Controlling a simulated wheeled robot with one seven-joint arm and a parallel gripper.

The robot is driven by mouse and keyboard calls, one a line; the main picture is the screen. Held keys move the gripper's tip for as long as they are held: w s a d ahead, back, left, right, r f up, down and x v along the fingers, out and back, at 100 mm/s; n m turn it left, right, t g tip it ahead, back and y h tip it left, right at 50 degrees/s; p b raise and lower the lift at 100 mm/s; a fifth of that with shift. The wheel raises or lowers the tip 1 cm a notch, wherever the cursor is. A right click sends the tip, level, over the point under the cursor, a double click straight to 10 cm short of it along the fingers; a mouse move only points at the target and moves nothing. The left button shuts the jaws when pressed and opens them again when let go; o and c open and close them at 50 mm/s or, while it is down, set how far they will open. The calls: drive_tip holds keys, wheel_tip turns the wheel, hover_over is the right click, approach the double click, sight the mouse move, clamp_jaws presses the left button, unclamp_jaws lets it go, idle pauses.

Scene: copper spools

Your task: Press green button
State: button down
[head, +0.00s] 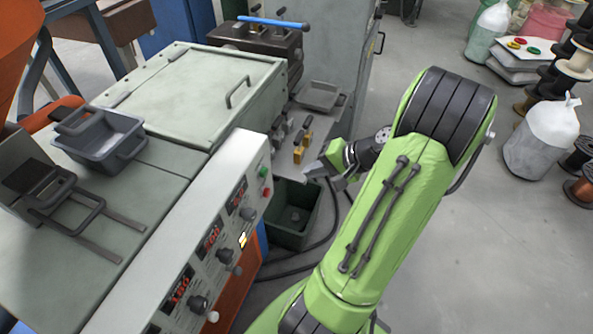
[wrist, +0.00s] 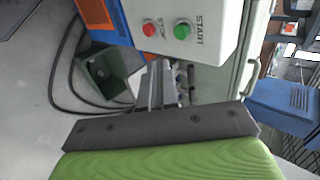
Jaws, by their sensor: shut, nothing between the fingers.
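The green button (wrist: 182,31), labelled START, is on the light end face of the control box, at the top of the wrist view. The red STOP button (wrist: 150,28) is just left of it. In the head view the green button (head: 264,171) is small, near the right edge of the sloped control panel (head: 205,235). My gripper (head: 314,172) is to the right of the panel, with a gap between it and the button. In the wrist view my gripper (wrist: 160,66) is shut and empty, with its tips below the buttons and apart from them.
A dark green bin (head: 292,212) stands on the floor below my gripper. Black cables (head: 300,270) lie around it. Levers with yellow parts (head: 303,145) and a grey tray (head: 320,96) are behind the gripper. Open floor lies to the right, with several spools farther off.

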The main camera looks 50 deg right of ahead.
sight(264, 172)
drive_tip(key=w+a+f+b, duration=0.3)
drive_tip(key=w+f, duration=0.2)
drive_tip(key=w, duration=0.4)
drive_tip(key=shift+w+a+f, duration=0.2)
drive_tip(key=shift+w, duration=0.1)
